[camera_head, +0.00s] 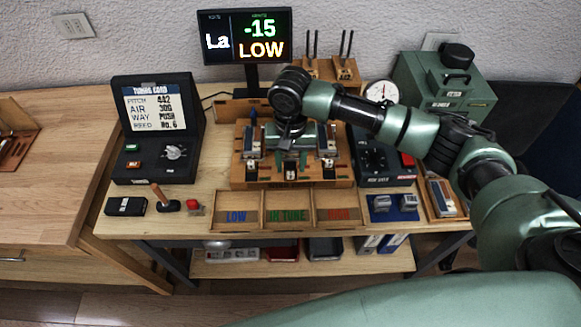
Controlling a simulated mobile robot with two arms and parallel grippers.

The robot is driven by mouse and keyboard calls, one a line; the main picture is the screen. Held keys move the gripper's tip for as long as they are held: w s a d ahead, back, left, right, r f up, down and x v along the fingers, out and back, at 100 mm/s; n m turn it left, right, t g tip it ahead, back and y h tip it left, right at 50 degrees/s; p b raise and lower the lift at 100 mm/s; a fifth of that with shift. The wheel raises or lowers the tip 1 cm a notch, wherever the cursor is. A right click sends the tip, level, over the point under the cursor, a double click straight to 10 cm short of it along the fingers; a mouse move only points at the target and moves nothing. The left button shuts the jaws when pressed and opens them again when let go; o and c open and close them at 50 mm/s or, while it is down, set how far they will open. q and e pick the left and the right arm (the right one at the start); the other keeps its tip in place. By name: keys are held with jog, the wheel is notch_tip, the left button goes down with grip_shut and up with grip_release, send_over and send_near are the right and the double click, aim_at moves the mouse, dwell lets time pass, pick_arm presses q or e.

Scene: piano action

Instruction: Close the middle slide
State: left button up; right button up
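A wooden rig (240,172) stands in the middle of the table. A metal slide block (252,140) shows on its left side and another (328,141) on its right side. The middle slide is mostly hidden under my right arm. Small dark and white fittings line the rig's front, one of them at the middle (290,170). My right gripper (290,150) points down over the middle of the rig. Its fingertips are hidden or too small to read, so I cannot tell if it touches the slide. My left gripper is not in view.
A monitor (246,36) behind shows "La -15 LOW". A tuning card box (155,120) stands left, a dark control box (383,157) right. Trays marked LOW (238,210), IN TUNE (288,210) and a red-lettered one (338,210) sit in front. A green case (445,85) stands back right.

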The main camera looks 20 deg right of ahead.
aim_at(291, 172)
jog(key=shift+f, duration=1.55)
grip_shut()
